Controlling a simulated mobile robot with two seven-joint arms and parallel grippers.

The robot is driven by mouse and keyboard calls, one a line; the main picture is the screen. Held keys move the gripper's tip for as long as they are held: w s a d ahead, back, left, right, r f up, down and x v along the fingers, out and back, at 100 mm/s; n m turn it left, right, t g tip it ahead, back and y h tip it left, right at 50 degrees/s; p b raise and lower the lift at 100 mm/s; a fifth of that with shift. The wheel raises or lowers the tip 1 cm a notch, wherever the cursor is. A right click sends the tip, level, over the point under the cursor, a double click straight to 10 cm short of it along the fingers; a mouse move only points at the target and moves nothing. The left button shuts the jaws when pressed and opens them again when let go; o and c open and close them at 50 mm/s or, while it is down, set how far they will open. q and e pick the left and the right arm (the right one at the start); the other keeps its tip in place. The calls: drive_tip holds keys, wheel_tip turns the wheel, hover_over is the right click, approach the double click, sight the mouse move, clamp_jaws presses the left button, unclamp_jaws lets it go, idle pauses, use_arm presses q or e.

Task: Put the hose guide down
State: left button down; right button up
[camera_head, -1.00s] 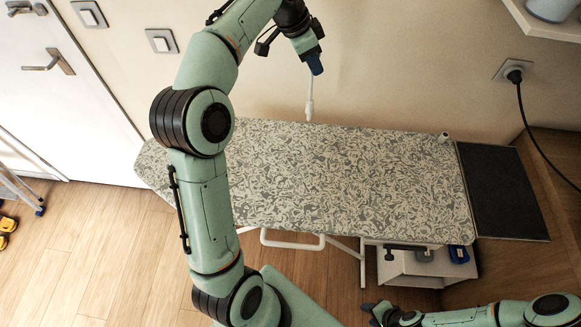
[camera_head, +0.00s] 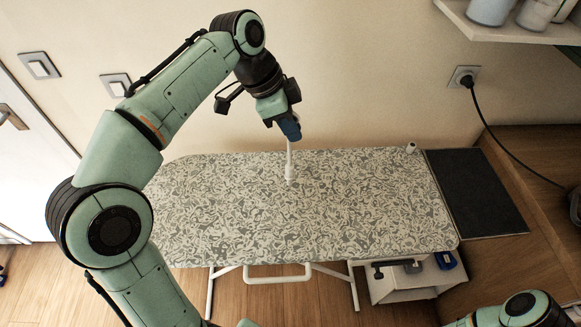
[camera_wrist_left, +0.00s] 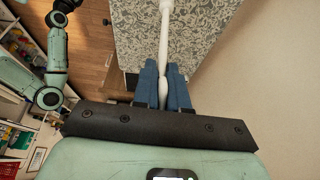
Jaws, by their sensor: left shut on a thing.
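The hose guide (camera_head: 290,163) is a slim white rod with a thicker lower end. It hangs about upright from my left gripper (camera_head: 289,130). Its lower end shows against the patterned ironing board (camera_head: 375,195); I cannot tell whether it touches. In the left wrist view the blue fingers of my left gripper (camera_wrist_left: 164,78) are shut on the white rod (camera_wrist_left: 165,32), which extends away over the board. My right arm shows at the lower right of the head view, its gripper out of frame there. A dark arm end at the wrist view's top left is too small to read.
The wall is close behind. A shelf with containers (camera_head: 490,10) and a plugged-in black cord (camera_head: 490,120) are at right.

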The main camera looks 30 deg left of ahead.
use_arm(q)
drive_tip(key=b, duration=0.1)
hover_over(290, 165)
wheel_tip(290, 165, down, 6)
drive_tip(key=shift+a, duration=0.1)
drive_tip(key=shift+w+f, duration=0.25)
drive_tip(key=shift+f, duration=0.35)
wheel_tip(290, 165, down, 4)
drive_tip(key=shift+s+b, duration=0.1)
drive_tip(key=shift+b, duration=0.35)
use_arm(e)
drive_tip(key=s+f, duration=0.2)
drive_tip(key=f, duration=0.1)
drive_tip(key=shift+s+f, duration=0.1)
drive_tip(key=shift+s, duration=0.3)
use_arm(q)
drive_tip(key=shift+f, duration=0.1)
drive_tip(key=c, duration=1.2)
unclamp_jaws()
drive_tip(key=shift+o, duration=0.2)
use_arm(e)
drive_tip(key=shift+s+f, duration=0.1)
